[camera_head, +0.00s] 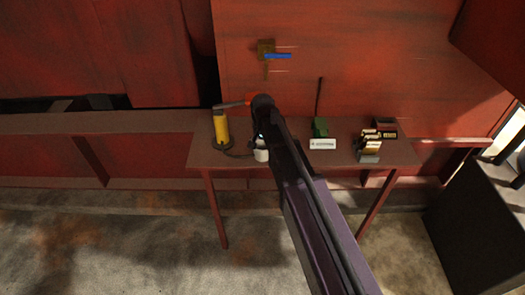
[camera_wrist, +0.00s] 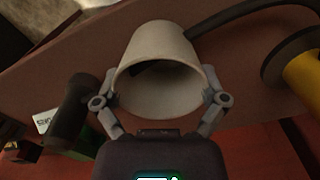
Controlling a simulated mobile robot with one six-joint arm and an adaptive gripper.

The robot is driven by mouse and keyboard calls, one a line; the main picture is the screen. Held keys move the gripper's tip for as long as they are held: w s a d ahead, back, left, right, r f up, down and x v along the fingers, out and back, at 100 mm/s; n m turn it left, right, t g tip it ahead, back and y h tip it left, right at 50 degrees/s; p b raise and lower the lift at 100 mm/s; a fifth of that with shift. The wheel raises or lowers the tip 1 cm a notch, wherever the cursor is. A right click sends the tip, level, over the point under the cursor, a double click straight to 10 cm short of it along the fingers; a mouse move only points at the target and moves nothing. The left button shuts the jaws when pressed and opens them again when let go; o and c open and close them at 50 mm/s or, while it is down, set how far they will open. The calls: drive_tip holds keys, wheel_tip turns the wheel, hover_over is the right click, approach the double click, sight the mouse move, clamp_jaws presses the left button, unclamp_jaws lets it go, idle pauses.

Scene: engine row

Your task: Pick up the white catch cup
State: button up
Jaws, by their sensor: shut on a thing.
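The white catch cup (camera_wrist: 158,68) shows large in the wrist view, its open mouth facing the camera. My gripper (camera_wrist: 160,100) has one finger against each side of the cup and is shut on it. In the head view the cup (camera_head: 261,154) is a small pale shape at the front left part of the table, partly hidden by my arm. My gripper's fingers are mostly hidden behind the arm in that view. I cannot tell whether the cup touches the table top.
The brown table (camera_head: 215,161) holds a yellow cylinder (camera_head: 221,127) with a dark base left of the cup. A green item (camera_head: 320,127), a white label (camera_head: 322,144) and a box of cards (camera_head: 376,137) stand right. A blue-handled valve (camera_head: 278,55) is on the red wall behind.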

drive_tip(key=shift+r, duration=0.2)
wheel_tip(320, 180, up, 2)
drive_tip(key=p, duration=0.2)
drive_tip(key=shift+r+p, duration=0.15)
drive_tip(key=shift+p, duration=0.2)
drive_tip(key=shift+s+d+r+p, duration=0.1)
drive_tip(key=shift+s+r+p, duration=0.25)
drive_tip(key=shift+r+p, duration=0.3)
drive_tip(key=s+d+r+p, duration=0.1)
drive_tip(key=s+d, duration=0.2)
drive_tip(key=s, duration=1.2)
drive_tip(key=shift+d, duration=0.2)
drive_tip(key=shift+r+p, duration=0.75)
drive_tip(key=shift+d, duration=0.1)
